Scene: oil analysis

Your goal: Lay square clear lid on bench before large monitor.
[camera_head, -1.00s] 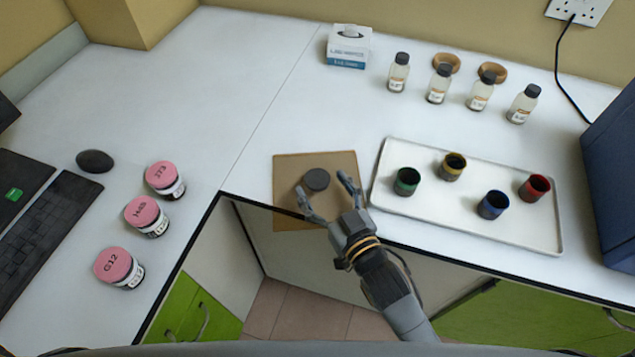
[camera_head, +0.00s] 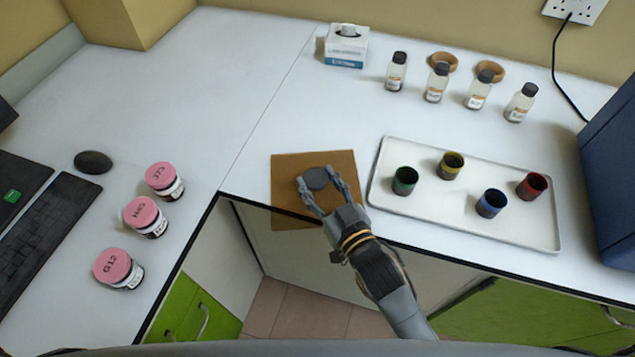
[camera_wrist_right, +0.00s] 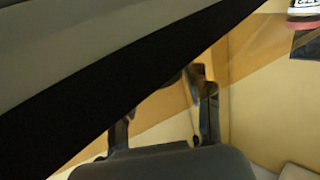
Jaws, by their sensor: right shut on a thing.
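My right gripper (camera_head: 318,177) is shut on the knob, one finger on each side. In the right wrist view my two fingers (camera_wrist_right: 163,110) show beside tan surfaces; the knob is not clear there. My left gripper is not in view. No monitor shows for certain; only a dark edge (camera_head: 6,112) shows at the far left.
A white tray (camera_head: 440,222) with several coloured cups stands close right of the square. Several bottles and a tissue box (camera_head: 346,46) stand behind. Pink-lidded jars, a mouse (camera_head: 93,162) and a keyboard (camera_head: 50,235) are at left. The bench between (camera_head: 200,120) is largely clear.

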